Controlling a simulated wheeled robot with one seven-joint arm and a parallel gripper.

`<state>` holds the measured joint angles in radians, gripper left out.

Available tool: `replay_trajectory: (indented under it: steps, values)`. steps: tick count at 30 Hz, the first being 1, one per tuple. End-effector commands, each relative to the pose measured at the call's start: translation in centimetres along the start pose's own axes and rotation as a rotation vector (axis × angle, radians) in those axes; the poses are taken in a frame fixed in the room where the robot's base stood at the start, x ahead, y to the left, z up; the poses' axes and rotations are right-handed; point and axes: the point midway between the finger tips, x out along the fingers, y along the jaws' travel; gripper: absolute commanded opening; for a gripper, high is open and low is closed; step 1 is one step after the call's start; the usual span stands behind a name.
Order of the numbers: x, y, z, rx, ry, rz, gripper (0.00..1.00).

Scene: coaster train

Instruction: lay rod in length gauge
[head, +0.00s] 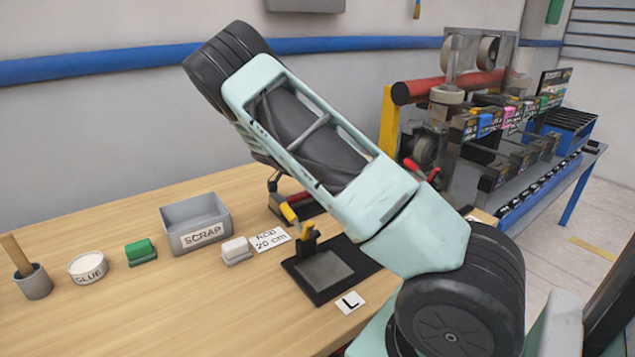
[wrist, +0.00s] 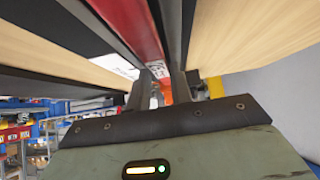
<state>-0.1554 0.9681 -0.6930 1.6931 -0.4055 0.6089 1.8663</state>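The length gauge is not plainly identifiable. In the head view a dark fixture (head: 318,278) with a flat grey plate and a yellow lever stands behind an "L" card (head: 350,302). A second dark fixture with a yellow-tipped lever (head: 289,213) and a red part stands farther back. A "ROD 20 cm" card (head: 271,238) lies between them and the bin. My gripper is hidden in the head view. In the wrist view my gripper (wrist: 160,82) has its two fingers a little apart, beside a red strip (wrist: 130,25) between dark bars. An orange patch shows between the fingers. I cannot make out the rod.
On the wooden table (head: 150,310) are a grey SCRAP bin (head: 188,214), a white block (head: 236,251), a green block (head: 141,252), a GLUE pot (head: 88,269) and a cup with a stick (head: 34,282). The front left of the table is clear. Machinery (head: 480,120) stands at right.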

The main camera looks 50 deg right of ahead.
Motion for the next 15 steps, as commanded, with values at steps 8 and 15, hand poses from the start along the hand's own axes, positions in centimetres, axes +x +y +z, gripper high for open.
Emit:
replay_trajectory:
  steps: [8,15]
  values:
    - [-5.6,0.0,0.0,0.001,-0.002,-0.003,0.41]
    - [-10.3,0.0,-0.2,0.001,0.0,-0.002,0.41]
